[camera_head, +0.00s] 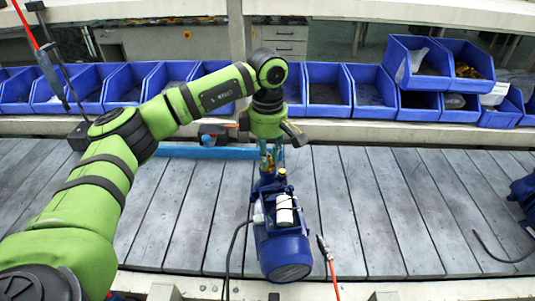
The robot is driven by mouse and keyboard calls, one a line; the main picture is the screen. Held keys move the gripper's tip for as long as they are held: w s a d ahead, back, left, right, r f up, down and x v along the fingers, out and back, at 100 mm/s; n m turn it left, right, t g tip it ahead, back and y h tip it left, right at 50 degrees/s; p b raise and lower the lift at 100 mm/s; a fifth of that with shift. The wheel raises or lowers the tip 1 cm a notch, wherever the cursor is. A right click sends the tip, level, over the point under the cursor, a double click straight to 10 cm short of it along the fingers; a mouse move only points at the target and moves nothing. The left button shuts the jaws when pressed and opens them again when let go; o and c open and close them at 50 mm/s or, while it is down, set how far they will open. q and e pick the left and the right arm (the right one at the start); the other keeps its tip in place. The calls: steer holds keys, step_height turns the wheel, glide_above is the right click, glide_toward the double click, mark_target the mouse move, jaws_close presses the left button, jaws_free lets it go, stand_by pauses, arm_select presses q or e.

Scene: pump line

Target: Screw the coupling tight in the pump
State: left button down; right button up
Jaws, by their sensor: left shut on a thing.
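A blue pump (283,250) with a white box on its top stands on the grey slatted line in the middle of the head view. My left arm comes in from the left, and my left gripper (270,160) points down at the pump's far end. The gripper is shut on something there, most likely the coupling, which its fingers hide. How far the coupling is screwed in cannot be seen. My right gripper is not in view.
A row of blue bins (328,92) stands along the back, with stacked bins (418,62) at the right. A blue bar (195,152) lies behind the pump. Another blue machine (525,195) is at the right edge.

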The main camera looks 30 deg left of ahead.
arm_select(q)
steer(key=shift+m, duration=0.3)
steer(key=m, duration=0.3)
stand_by(0.3)
steer(key=m, duration=0.3)
steer(key=shift+m, duration=0.3)
steer(key=c, duration=1.2)
jaws_free()
steer(key=shift+n, duration=1.8)
